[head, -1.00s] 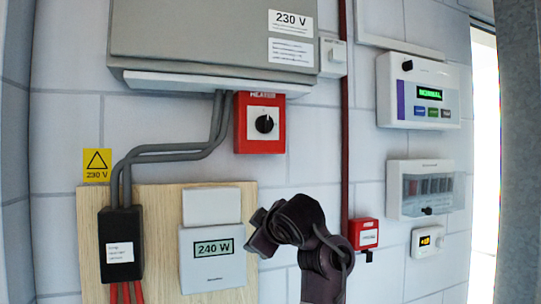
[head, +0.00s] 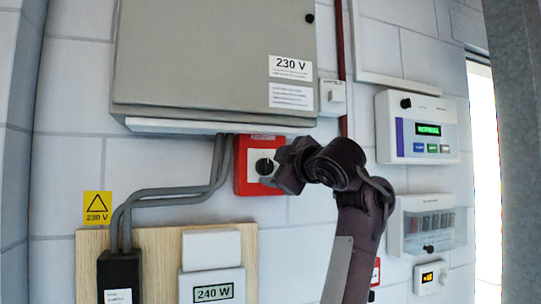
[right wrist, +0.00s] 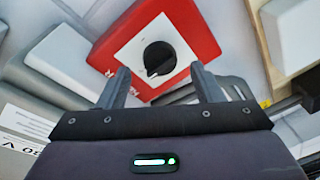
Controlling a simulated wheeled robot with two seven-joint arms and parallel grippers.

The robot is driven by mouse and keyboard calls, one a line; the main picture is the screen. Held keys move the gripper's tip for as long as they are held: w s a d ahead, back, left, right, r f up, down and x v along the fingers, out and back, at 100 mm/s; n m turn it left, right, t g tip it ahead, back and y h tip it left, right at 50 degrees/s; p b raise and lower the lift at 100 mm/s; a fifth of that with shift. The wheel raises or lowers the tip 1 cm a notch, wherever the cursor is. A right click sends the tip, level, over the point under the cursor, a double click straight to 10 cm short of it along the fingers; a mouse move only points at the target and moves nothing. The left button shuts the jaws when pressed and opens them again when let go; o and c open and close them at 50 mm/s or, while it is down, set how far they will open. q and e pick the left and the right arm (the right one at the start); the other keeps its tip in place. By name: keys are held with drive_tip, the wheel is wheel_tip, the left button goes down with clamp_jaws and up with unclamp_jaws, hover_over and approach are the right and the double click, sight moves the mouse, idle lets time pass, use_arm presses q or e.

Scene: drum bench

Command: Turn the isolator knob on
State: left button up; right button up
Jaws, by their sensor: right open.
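The isolator is a red box (head: 242,176) with a white plate and a round black knob (head: 264,166), on the wall below the grey cabinet. In the right wrist view the black knob (right wrist: 160,58) has a pale pointer line and sits ahead of the fingertips. My right gripper (head: 284,167) is beside the knob at its right and covers part of the red box. In the right wrist view my right gripper (right wrist: 160,80) is open, its two fingers apart with nothing between them. I cannot tell if a finger touches the box. My left gripper is not in view.
The grey cabinet (head: 215,60) marked 230 V hangs just above the isolator. Grey conduits (head: 170,203) run at its left. A 240 W meter (head: 212,285) is on a wooden board below. Alarm panels (head: 418,128) are at the right.

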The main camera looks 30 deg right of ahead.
sight(266, 167)
drive_tip(key=shift+w+d+r+p, duration=0.15)
drive_tip(key=shift+w+p, duration=0.35)
drive_tip(key=shift+w, duration=0.5)
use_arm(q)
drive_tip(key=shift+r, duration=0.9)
use_arm(e)
drive_tip(key=shift+w, duration=0.3)
drive_tip(key=c, duration=1)
drive_tip(key=shift+o, duration=0.2)
